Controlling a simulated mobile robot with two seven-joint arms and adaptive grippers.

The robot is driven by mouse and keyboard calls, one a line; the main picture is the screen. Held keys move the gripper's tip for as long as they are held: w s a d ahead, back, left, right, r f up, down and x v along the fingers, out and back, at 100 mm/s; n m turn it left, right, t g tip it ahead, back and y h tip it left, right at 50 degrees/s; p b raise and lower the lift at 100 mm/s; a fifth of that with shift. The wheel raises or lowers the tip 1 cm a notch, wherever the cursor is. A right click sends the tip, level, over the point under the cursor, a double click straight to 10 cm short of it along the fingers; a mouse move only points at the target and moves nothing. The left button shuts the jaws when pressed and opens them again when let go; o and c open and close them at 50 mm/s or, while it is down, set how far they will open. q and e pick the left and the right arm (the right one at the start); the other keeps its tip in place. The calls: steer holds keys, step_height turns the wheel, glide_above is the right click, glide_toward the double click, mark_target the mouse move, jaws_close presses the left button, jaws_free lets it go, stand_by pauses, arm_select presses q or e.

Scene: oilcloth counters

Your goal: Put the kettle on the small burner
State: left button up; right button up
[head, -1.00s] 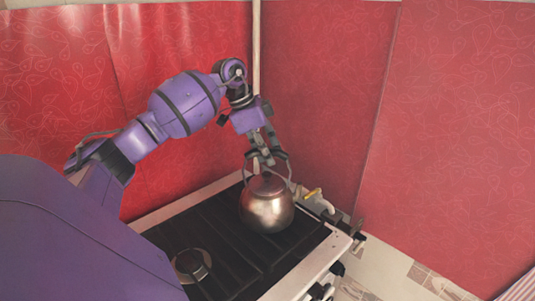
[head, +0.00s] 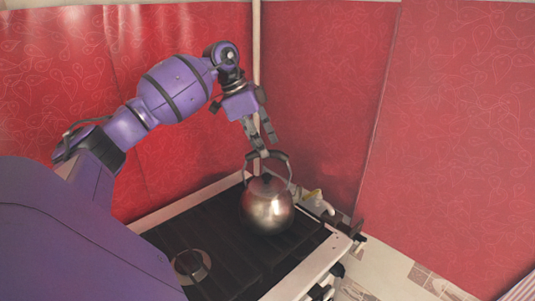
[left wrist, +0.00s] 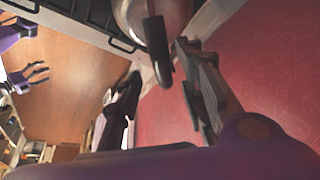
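The metal kettle (head: 266,208), with a dark lid knob and arched dark handle, stands upright on the black grate of the stove (head: 222,232), toward its far right. It hides whatever burner is beneath it. A round burner (head: 192,265) shows uncovered at the near left; I cannot tell its size relative to others. My left gripper (head: 259,139) is open and empty just above the kettle handle. In the left wrist view, the kettle (left wrist: 165,18) and its handle show between and beyond the spread fingers (left wrist: 163,98). My right gripper (left wrist: 42,74) appears there at far left, fingers apart.
Red patterned walls (head: 325,90) close in behind and to the right of the stove. Knobs line the stove's front. The grate left of the kettle is clear.

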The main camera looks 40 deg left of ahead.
arm_select(q)
steer(key=v, duration=0.8)
steer(key=shift+f, duration=0.1)
